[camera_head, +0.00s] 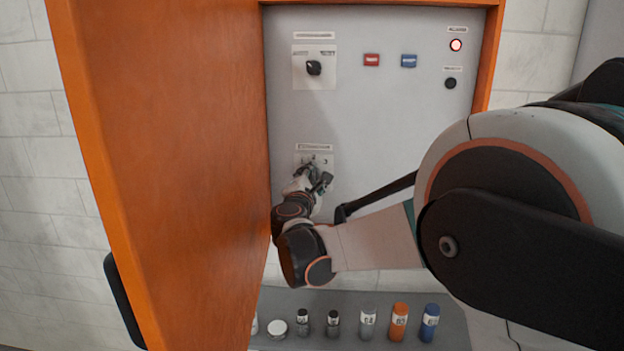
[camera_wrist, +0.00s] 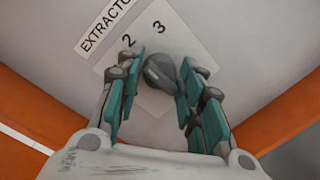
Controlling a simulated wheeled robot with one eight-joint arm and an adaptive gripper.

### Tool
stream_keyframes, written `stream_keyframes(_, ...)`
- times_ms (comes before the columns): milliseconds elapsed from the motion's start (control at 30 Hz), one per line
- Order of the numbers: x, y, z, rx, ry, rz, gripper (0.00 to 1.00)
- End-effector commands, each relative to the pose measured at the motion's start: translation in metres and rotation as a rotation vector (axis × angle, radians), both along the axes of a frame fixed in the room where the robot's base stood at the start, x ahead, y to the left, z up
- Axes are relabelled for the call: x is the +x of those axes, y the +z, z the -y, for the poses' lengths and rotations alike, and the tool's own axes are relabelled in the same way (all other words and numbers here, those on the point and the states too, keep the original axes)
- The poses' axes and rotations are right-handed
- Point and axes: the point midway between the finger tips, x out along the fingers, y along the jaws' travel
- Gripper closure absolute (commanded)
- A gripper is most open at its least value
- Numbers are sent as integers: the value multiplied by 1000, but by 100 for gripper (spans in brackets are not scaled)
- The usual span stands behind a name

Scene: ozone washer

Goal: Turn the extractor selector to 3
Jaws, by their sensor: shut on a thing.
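The extractor selector (camera_wrist: 158,68) is a dark grey knob on a white label plate (camera_head: 328,160) low on the grey panel. The marks 2 and 3 show beside it in the wrist view, under a strip that reads EXTRACTO. My gripper (camera_wrist: 161,80) has its teal-padded fingers on both sides of the knob and is shut on it. In the head view my gripper (camera_head: 314,180) hides most of the knob. I cannot tell exactly which mark the knob points at.
The open orange door (camera_head: 170,170) stands close left of my wrist. Higher on the panel are another black knob (camera_head: 314,68), a red button (camera_head: 371,60), a blue button (camera_head: 408,61), a lit red lamp (camera_head: 456,45) and a black button (camera_head: 450,83). Several bottles stand on the shelf (camera_head: 290,300) below.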

Motion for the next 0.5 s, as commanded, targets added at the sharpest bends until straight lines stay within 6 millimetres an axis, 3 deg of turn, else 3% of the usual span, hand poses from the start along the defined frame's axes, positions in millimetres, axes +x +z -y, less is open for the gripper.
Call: stream_keyframes(500,0,3,0,306,1,11,89)
